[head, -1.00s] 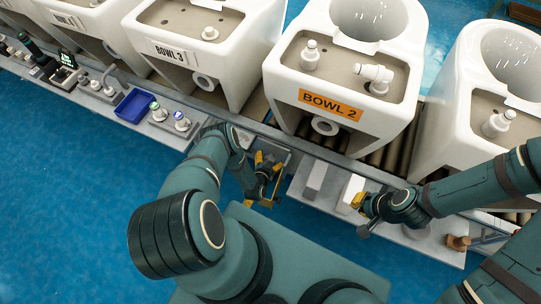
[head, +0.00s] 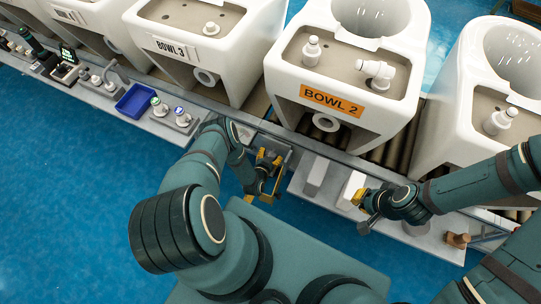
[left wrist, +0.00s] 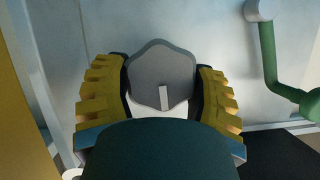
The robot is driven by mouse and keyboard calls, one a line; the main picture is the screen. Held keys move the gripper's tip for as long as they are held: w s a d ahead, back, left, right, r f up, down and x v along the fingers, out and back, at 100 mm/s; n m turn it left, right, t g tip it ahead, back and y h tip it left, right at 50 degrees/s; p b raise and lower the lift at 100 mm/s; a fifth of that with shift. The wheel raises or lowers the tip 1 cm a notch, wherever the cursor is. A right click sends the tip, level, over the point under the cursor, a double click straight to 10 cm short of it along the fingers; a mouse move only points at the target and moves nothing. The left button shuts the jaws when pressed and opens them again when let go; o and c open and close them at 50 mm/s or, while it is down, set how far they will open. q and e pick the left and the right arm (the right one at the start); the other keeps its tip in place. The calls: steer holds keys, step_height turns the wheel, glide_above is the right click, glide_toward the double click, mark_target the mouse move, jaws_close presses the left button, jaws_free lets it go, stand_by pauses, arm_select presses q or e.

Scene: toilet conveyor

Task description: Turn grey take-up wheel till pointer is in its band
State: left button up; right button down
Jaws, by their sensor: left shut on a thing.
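The grey take-up wheel (left wrist: 160,75) shows in the left wrist view as a lobed disc with a pale mark on its lower part. My left gripper (left wrist: 160,90) has its yellow ribbed fingers on both sides of the wheel, shut on it. In the head view my left gripper (head: 266,178) is at the front edge of the conveyor, and the wheel is hidden there. A small pale plate (head: 244,134) is beside my left arm; I cannot make out a pointer or band. My right gripper (head: 359,198) is beside a white block; its opening is unclear.
A green crank-like lever (left wrist: 268,55) is right of the wheel in the left wrist view. The BOWL 2 toilet (head: 345,75) stands on the conveyor behind my arms. Blue floor is open at front left.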

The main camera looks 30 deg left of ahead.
arm_select(q)
steer(key=n+h, duration=0.1)
steer(key=n, duration=0.1)
steer(key=shift+s+a+n+h, duration=0.1)
steer(key=shift+a+n+h, duration=0.05)
steer(key=shift+n+h, duration=0.2)
steer(key=shift+f+n+h, duration=0.1)
steer(key=shift+n+h, duration=0.85)
steer(key=shift+n, duration=0.3)
steer(key=shift+n+t+h, duration=0.6)
steer(key=shift+n+h, duration=0.1)
steer(key=shift+n, duration=0.5)
steer(key=shift+a+f+n+t+h, duration=0.1)
steer(key=shift+n+t+h, duration=0.4)
steer(key=shift+n, duration=0.8)
steer(key=o, duration=0.9)
